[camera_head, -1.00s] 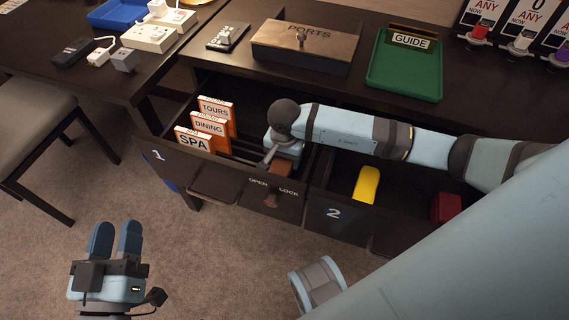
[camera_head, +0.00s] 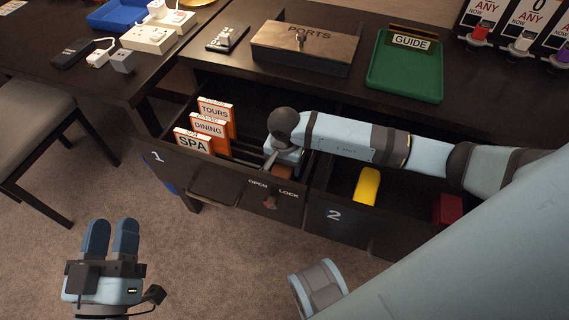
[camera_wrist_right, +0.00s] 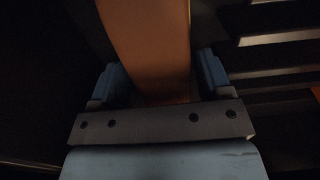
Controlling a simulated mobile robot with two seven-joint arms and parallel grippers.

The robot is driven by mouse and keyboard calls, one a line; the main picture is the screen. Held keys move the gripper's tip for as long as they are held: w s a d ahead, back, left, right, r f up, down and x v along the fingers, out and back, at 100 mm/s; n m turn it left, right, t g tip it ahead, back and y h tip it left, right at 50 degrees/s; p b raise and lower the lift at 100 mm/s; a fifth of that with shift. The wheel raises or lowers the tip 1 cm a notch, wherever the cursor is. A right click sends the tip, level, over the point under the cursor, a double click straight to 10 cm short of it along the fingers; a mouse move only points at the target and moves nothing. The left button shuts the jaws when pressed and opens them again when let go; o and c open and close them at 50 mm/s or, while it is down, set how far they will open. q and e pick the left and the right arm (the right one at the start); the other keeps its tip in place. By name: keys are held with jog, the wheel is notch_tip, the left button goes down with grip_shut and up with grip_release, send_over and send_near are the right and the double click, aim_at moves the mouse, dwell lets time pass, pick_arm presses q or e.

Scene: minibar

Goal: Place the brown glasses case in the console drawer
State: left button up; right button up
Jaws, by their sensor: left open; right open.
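The brown glasses case (camera_head: 284,172) shows as a small brown patch in open drawer 1 (camera_head: 222,186), the left console drawer, close behind its front panel. In the right wrist view the brown case (camera_wrist_right: 150,45) stretches between the two blue fingers. My right gripper (camera_wrist_right: 162,78) is open around it, and slim dark gaps seem to show beside the case. In the head view my right wrist hides most of the case and the fingers. My left gripper (camera_head: 111,238) is open and empty over the carpet at the lower left.
Drawer 1 also holds orange cards (camera_head: 208,128) marked TOURS, DINING and SPA. Open drawer 2 (camera_head: 350,222) holds a yellow object (camera_head: 367,187) and a red one (camera_head: 447,209). A wooden box (camera_head: 306,47) and green tray (camera_head: 404,70) stand on the console top.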

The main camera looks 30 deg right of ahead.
pick_arm(q)
notch_tip(320, 180, down, 6)
jog(key=a+g+y+p, duration=0.2)
jog(key=g+p, duration=0.1)
jog(key=shift+f+y, duration=0.2)
jog(key=shift+y, duration=0.2)
pick_arm(e)
notch_tip(320, 180, up, 12)
jog(key=shift+f, duration=0.2)
pick_arm(q)
jog(key=shift+a, duration=0.1)
